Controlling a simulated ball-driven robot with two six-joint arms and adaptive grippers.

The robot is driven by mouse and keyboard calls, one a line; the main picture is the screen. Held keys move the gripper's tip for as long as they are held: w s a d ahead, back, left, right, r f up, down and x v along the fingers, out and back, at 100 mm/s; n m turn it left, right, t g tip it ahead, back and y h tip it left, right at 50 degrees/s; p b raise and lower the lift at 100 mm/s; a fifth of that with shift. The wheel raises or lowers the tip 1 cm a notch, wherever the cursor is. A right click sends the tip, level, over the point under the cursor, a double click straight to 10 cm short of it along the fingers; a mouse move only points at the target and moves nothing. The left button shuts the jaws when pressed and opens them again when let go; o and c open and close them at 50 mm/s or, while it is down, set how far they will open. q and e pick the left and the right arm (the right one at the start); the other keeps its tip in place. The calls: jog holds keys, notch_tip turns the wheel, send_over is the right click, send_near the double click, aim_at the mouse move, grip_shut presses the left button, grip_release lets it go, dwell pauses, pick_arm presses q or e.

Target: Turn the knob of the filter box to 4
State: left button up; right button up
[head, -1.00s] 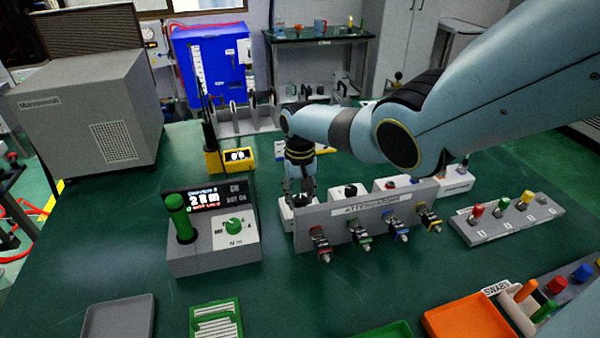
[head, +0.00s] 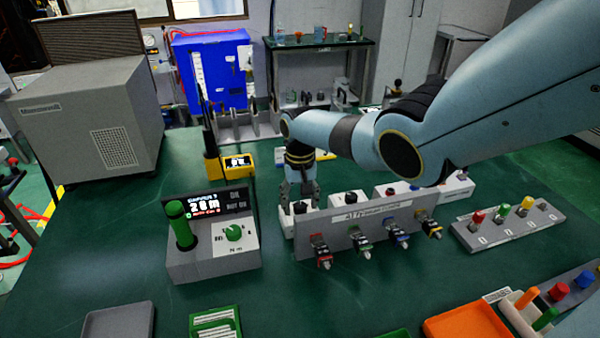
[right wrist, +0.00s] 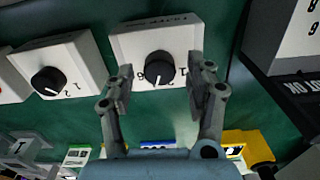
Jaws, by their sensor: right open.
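My right gripper (head: 300,192) is open and points down over the leftmost white box (head: 292,220) behind the grey panel. In the right wrist view its two fingers (right wrist: 160,72) stand on either side of a black knob (right wrist: 160,68) on a white box (right wrist: 185,38), with gaps beside the knob. The box's printed label is upside down and too blurred to read surely as the filter box. The dial marks are partly hidden by the fingers, so I cannot tell the knob's setting. My left gripper is not in view.
A second white box with a black knob (right wrist: 48,80) stands beside it. The grey panel (head: 360,222) with several coloured connectors stands close in front. A grey unit with a green handle and display (head: 213,245) is at the left. The yellow device (head: 238,163) is behind.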

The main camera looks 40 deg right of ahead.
aim_at(300, 205)
notch_tip(300, 205, up, 12)
jog(key=shift+f, duration=0.25)
dwell(0.6)
